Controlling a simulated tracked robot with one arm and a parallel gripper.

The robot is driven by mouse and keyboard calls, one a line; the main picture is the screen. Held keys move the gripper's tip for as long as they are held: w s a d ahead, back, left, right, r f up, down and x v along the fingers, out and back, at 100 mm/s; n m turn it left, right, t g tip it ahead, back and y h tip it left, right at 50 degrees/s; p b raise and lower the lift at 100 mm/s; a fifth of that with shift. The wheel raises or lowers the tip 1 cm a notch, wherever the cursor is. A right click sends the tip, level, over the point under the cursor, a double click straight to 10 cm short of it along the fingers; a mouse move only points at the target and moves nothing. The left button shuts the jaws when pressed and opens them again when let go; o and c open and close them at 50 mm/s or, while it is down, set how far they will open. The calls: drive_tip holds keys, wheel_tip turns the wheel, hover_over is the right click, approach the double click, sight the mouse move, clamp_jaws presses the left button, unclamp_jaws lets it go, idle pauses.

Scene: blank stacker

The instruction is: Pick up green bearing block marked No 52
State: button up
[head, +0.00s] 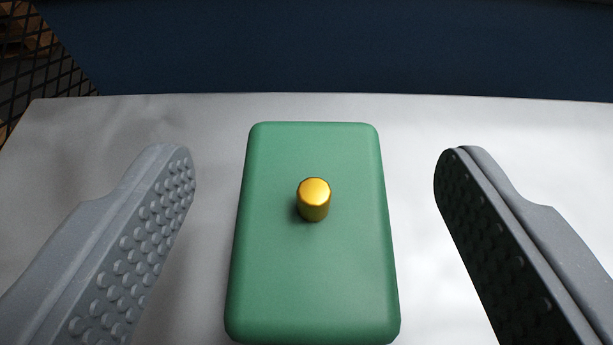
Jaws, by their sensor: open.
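A green block (313,270) with rounded corners lies on a pale metallic surface in the middle of the head view. A short gold peg (314,199) stands up from its top face. No number or marking shows on the faces in view. My gripper (315,165) is open, with one grey studded finger on each side of the block. A clear gap lies between each finger and the block, and neither finger touches it. The block's near edge reaches close to the bottom of the picture.
The pale metallic surface (80,130) is bare around the block. A dark blue panel (340,50) rises behind its far edge. A dark wire mesh (40,75) stands at the far left, with brownish shapes behind it.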

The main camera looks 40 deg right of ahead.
sight(310, 188)
drive_tip(key=x, duration=0.3)
drive_tip(key=shift+w+d+b, duration=0.15)
drive_tip(key=shift+b, duration=0.2)
drive_tip(key=shift+r, duration=0.1)
clamp_jaws()
drive_tip(key=shift+r, duration=0.1)
